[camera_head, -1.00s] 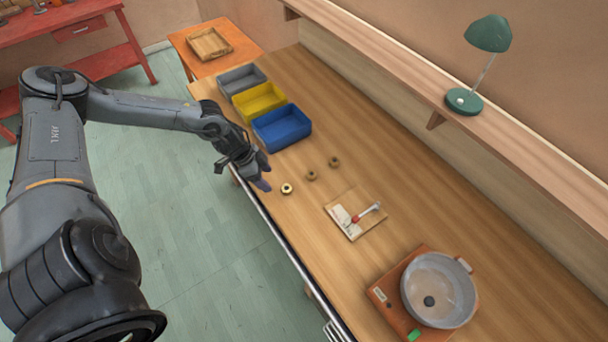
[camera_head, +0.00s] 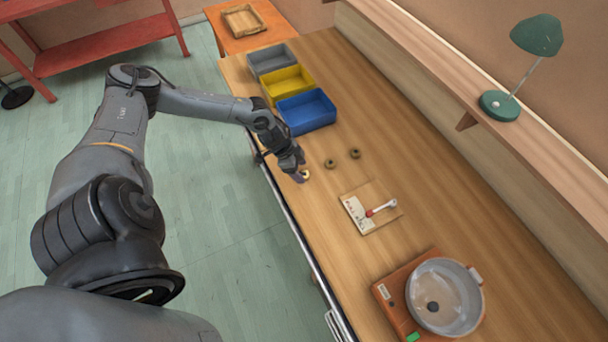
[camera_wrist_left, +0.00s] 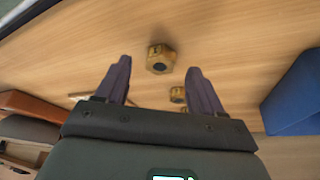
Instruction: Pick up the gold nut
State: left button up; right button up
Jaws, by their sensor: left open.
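The gold nut (camera_head: 306,175) lies on the wooden workbench, partly hidden by my left gripper (camera_head: 298,177) in the head view. In the left wrist view the nut (camera_wrist_left: 160,57) is a brassy hexagonal piece with a dark hole. It shows between and just beyond the two dark purple fingertips of my left gripper (camera_wrist_left: 159,70). The fingers are spread and hold nothing. I cannot tell how high they are above the bench. My right gripper is in neither view.
Two duller nuts (camera_head: 330,163) (camera_head: 355,153) lie right of it. Blue (camera_head: 307,112), yellow (camera_head: 288,84) and grey (camera_head: 272,60) bins stand farther back. A board with a red-and-white tool (camera_head: 371,207) and an orange device with a round pan (camera_head: 443,297) lie nearer.

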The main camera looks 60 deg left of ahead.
aim_at(304, 175)
pick_arm(q)
jog(key=shift+x, duration=1.1)
jog(key=shift+c, duration=0.5)
jog(key=c, duration=1.1)
